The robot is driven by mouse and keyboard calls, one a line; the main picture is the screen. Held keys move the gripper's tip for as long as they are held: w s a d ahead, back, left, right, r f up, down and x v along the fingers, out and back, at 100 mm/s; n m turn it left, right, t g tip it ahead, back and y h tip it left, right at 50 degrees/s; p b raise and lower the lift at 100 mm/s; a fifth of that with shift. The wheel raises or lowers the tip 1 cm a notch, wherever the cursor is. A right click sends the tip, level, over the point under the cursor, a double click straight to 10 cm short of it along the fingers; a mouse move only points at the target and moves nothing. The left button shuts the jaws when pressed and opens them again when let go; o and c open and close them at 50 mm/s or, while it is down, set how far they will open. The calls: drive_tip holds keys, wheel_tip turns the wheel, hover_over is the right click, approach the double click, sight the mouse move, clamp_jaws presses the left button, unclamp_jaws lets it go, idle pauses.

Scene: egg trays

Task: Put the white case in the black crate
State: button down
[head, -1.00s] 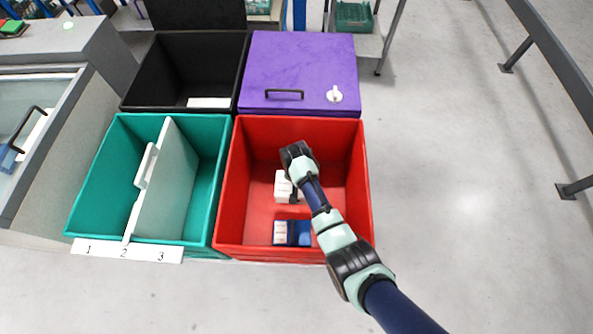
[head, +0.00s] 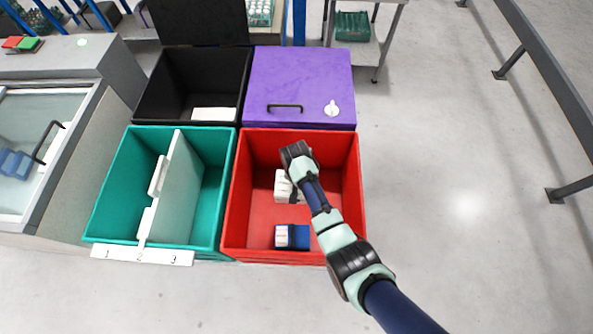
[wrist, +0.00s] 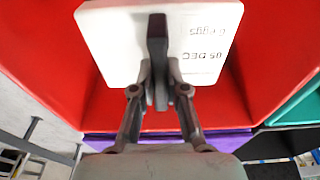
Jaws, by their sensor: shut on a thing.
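The white case (head: 282,186) is inside the red crate (head: 237,195), towards its middle, partly hidden by my arm. In the wrist view the white case (wrist: 108,45) fills the top middle, with upside-down print for eggs and a date. My gripper (wrist: 157,88) is shut on the white case, its fingers close together at the middle of it. I cannot tell whether the case touches the crate floor. The black crate (head: 141,105) stands open at the back left, its lid raised behind it. A flat white piece (head: 213,114) shows inside it.
A blue and white case (head: 291,237) lies at the red crate's near side. A teal crate (head: 110,190) with a pale divider (head: 178,190) stands to the left. A purple lidded crate (head: 300,80) is behind the red one.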

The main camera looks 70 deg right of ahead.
wheel_tip(320, 180, up, 10)
drive_tip(key=p, duration=0.9)
drive_tip(key=shift+r, duration=0.15)
drive_tip(key=w+a+r+n, duration=0.45)
drive_tip(key=w+a, duration=0.25)
drive_tip(key=w, duration=0.3)
drive_tip(key=w+a+r+n+y, duration=0.1)
drive_tip(key=w+a+r+n, duration=0.3)
drive_tip(key=a, duration=0.6)
drive_tip(key=w+a+r+n+t, duration=0.1)
drive_tip(key=w+a+r+n, duration=0.35)
drive_tip(key=a, duration=0.65)
drive_tip(key=w+a+r+n+y, duration=0.15)
drive_tip(key=w+a+r, duration=0.35)
drive_tip(key=a, duration=0.5)
drive_tip(key=s+r+p, duration=0.4)
drive_tip(key=r+p, duration=0.5)
drive_tip(key=p, duration=0.1)
drive_tip(key=s+r+p, duration=0.5)
drive_tip(key=r+p, duration=0.4)
drive_tip(key=p, duration=0.1)
drive_tip(key=shift+a+r+h, duration=0.3)
drive_tip(key=shift+r+h, duration=0.05)
